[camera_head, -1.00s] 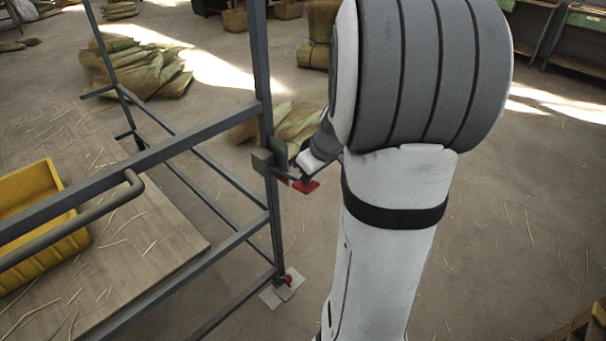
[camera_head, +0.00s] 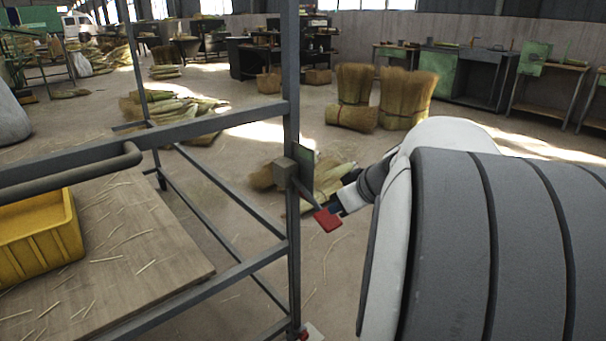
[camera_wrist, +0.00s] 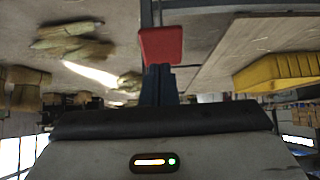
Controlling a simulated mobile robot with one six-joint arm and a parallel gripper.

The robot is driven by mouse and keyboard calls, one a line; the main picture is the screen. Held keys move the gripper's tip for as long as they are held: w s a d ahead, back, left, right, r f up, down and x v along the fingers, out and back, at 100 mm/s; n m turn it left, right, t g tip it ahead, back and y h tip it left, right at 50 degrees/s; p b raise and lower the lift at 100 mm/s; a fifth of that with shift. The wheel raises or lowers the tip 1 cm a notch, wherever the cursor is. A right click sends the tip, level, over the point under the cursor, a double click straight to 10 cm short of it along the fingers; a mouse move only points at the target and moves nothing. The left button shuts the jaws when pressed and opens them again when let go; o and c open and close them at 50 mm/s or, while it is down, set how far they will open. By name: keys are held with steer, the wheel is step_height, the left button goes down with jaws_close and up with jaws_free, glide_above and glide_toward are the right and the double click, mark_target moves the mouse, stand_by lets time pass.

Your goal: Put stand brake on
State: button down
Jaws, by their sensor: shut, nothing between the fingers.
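The stand is a grey metal frame (camera_head: 291,120) at centre left in the head view. A small grey block with a green plate (camera_head: 304,165) sits on its upright. A thin lever ends in a red pad (camera_head: 328,220), which slopes down and to the right from that block. My gripper (camera_head: 338,206) is right beside the red pad. In the wrist view my fingers (camera_wrist: 159,84) are closed together with nothing between them. The red pad (camera_wrist: 161,46) lies just beyond their tips; I cannot tell whether they touch.
A yellow crate (camera_head: 38,240) stands on the wooden board (camera_head: 150,250) at the left. Broom bundles (camera_head: 405,98) stand on the floor behind, and more straw (camera_head: 180,110) lies behind the frame.

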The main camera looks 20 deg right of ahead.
steer(key=shift+w+f+b, duration=0.1)
steer(key=shift+f+b, duration=1.2)
steer(key=shift+b, duration=0.4)
steer(key=shift+a+f+b, duration=0.1)
steer(key=shift+f+b, duration=0.3)
steer(key=shift+s+r, duration=0.2)
steer(key=shift+r, duration=0.3)
steer(key=p, duration=0.5)
glide_toward(332, 221)
steer(key=v, duration=0.6)
steer(key=shift+s, duration=0.3)
steer(key=shift+r, duration=0.1)
